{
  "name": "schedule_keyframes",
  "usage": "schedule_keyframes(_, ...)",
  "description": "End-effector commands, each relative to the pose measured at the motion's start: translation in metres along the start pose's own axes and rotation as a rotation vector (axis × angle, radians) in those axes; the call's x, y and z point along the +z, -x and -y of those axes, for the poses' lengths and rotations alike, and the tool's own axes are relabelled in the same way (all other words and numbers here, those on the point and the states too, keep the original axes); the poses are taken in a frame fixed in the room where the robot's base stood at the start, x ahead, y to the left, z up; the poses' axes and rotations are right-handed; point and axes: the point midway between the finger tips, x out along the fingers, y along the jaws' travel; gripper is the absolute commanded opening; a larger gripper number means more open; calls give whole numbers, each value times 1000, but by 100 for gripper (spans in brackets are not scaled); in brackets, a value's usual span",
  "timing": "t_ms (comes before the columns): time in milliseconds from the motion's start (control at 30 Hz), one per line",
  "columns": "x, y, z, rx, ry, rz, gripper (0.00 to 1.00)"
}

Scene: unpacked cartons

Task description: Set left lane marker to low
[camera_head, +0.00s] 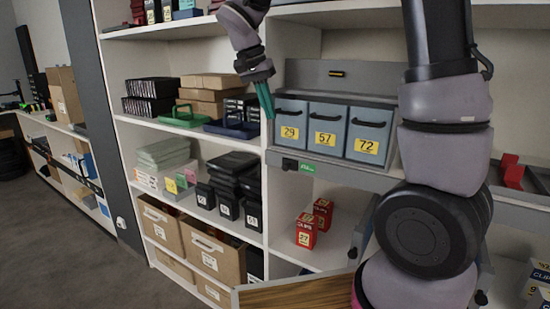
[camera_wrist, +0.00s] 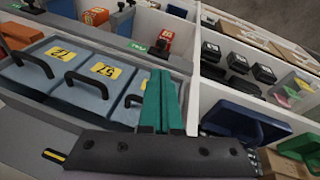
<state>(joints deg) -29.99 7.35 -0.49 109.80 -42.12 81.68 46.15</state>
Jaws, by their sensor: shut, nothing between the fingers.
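A small black marker (camera_head: 290,164) sits at the left end of the grey front rail, beside a green label (camera_head: 305,167) whose lettering is too small to read surely. The same marker shows in the wrist view (camera_wrist: 162,47), just beyond my fingertips. My gripper (camera_head: 269,115) has teal fingers, shut and empty, pointing down near the left side of the bin numbered 29. In the wrist view my gripper (camera_wrist: 163,75) lies over the edge of that bin and appears apart from the marker.
Blue-grey bins 29 (camera_head: 291,116), 57 (camera_head: 327,128) and 72 (camera_head: 368,136) with black handles stand behind the rail (camera_head: 340,176). A dark blue tray (camera_head: 231,128) lies on the shelf to the left. Red boxes (camera_head: 306,232) stand below. My arm hides the right side.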

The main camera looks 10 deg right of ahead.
Motion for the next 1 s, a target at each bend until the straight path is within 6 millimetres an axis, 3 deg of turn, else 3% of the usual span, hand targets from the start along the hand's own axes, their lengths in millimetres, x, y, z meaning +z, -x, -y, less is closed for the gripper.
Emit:
schedule_keyframes(100,5,-11,34,74,-18,-41,0)
schedule_keyframes(300,10,-21,66,141,-52,-100,0)
schedule_keyframes(800,11,-25,72,157,-63,-116,0)
schedule_keyframes(1000,9,-46,68,159,-62,-116,0)
